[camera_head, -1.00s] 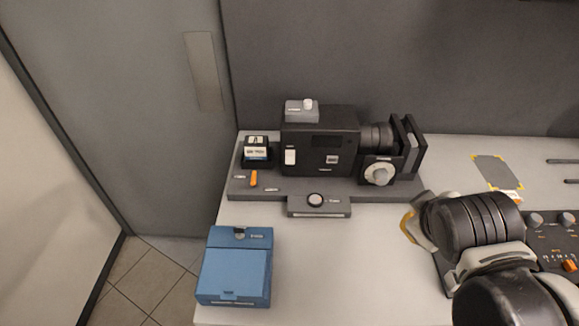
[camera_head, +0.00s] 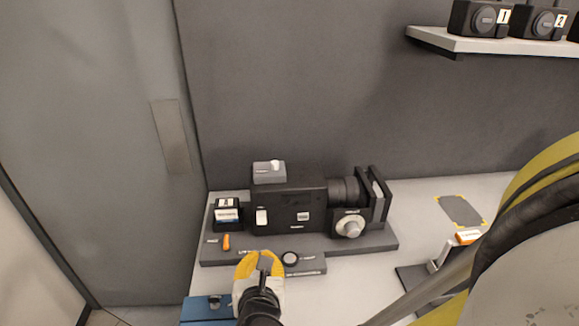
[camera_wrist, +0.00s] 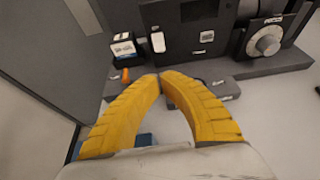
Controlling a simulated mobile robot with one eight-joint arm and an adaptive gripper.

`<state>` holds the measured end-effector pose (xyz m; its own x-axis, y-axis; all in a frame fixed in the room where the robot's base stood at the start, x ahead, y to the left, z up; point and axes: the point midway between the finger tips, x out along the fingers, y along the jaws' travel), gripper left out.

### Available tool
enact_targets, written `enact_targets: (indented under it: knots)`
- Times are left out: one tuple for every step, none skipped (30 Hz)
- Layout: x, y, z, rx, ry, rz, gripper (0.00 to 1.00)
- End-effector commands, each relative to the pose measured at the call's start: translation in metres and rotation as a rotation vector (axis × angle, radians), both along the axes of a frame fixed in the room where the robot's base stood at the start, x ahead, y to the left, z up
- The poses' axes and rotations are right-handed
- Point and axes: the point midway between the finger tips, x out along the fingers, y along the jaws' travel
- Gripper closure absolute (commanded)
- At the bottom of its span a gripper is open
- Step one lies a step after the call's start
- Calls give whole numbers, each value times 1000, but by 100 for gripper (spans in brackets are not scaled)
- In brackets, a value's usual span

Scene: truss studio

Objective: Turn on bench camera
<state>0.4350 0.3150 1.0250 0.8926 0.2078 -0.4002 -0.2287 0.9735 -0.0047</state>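The bench camera (camera_head: 287,210) is a black boxy body with a lens and a round silver dial (camera_head: 349,226) at its right end, on a dark grey base plate (camera_head: 375,242). A white switch (camera_head: 262,217) sits on its front face; it also shows in the wrist view (camera_wrist: 158,42). An orange lever (camera_head: 226,242) stands on the base at the left. A grey box with a white knob (camera_head: 274,165) sits on top. My gripper (camera_head: 262,262), with yellow fingers, is just in front of the base. In the wrist view its fingertips (camera_wrist: 160,76) meet, with nothing visible between them.
A blue box (camera_head: 204,308) is at the table's front left, partly hidden by my gripper. A black module (camera_head: 228,214) stands left of the camera. A stand with an orange part (camera_head: 467,237) is at right. A shelf (camera_head: 470,43) holds small black devices.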

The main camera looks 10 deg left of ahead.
Motion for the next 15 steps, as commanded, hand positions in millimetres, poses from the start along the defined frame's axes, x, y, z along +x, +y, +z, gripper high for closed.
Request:
enact_targets:
  knots:
    - [-4,5,0,0,0,12,100]
    - [-4,5,0,0,0,12,100]
    - [-4,5,0,1,0,12,100]
    - [-4,5,0,2,0,11,100]
    - [-4,5,0,1,1,11,100]
    - [-4,5,0,1,1,11,100]
    - [-4,6,0,2,2,11,100]
    - [-3,6,-1,2,2,11,100]
    - [-2,6,-2,3,2,10,100]
    - [0,7,-3,3,2,10,100]
    - [2,7,-4,3,2,10,100]
    - [6,8,-6,4,2,10,100]
    - [9,9,-8,4,2,10,100]
    - [14,9,-10,3,2,8,100]
    - [20,10,-13,4,2,7,100]
